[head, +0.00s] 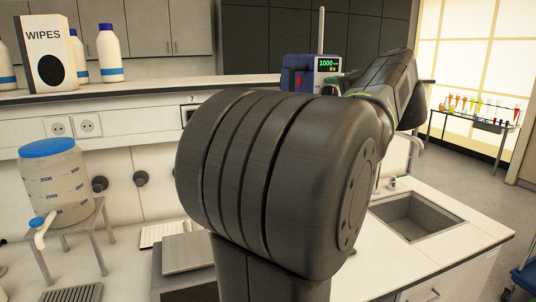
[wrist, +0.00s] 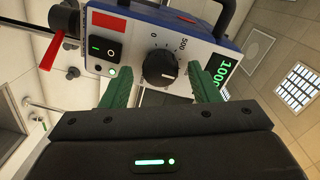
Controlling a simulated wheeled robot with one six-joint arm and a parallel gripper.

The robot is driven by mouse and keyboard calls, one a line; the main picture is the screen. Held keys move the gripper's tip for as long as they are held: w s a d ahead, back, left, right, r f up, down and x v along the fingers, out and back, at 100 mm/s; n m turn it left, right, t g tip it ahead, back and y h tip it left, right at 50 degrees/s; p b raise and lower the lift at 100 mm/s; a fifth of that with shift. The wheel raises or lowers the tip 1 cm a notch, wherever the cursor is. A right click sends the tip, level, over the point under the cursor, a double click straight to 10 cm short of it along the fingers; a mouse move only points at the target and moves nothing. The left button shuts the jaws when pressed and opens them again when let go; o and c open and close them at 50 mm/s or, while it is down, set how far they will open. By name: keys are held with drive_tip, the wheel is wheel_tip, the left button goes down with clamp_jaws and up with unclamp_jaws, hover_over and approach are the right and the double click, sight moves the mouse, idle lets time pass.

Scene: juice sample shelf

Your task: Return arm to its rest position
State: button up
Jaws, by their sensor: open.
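My gripper (wrist: 160,72) shows in the wrist view with its two green fingers apart and nothing between them. Behind the fingers is a blue and white instrument (wrist: 190,33) with a black dial, a switch and a green display. I cannot tell the exact gap between the fingertips and its front panel. In the head view the same kind of instrument (head: 296,68) stands on the raised shelf, reading 1000. My dark arm fills the middle of the head view and hides part of it. The gripper is mostly hidden there.
The raised shelf (head: 140,92) holds a wipes box (head: 48,55) and white bottles (head: 109,55). Below stands a jug with a blue lid (head: 55,175) on a metal stand. A sink (head: 412,215) is at right. A far rack of coloured tubes (head: 480,108) stands by the window.

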drive_tip(key=n+b, duration=0.1)
drive_tip(key=n, duration=0.5)
drive_tip(key=shift+s+a, duration=0.1)
drive_tip(key=n, duration=0.4)
drive_tip(key=shift+r+n+h, duration=0.1)
drive_tip(key=shift+n+h, duration=0.2)
drive_tip(key=shift+n, duration=0.1)
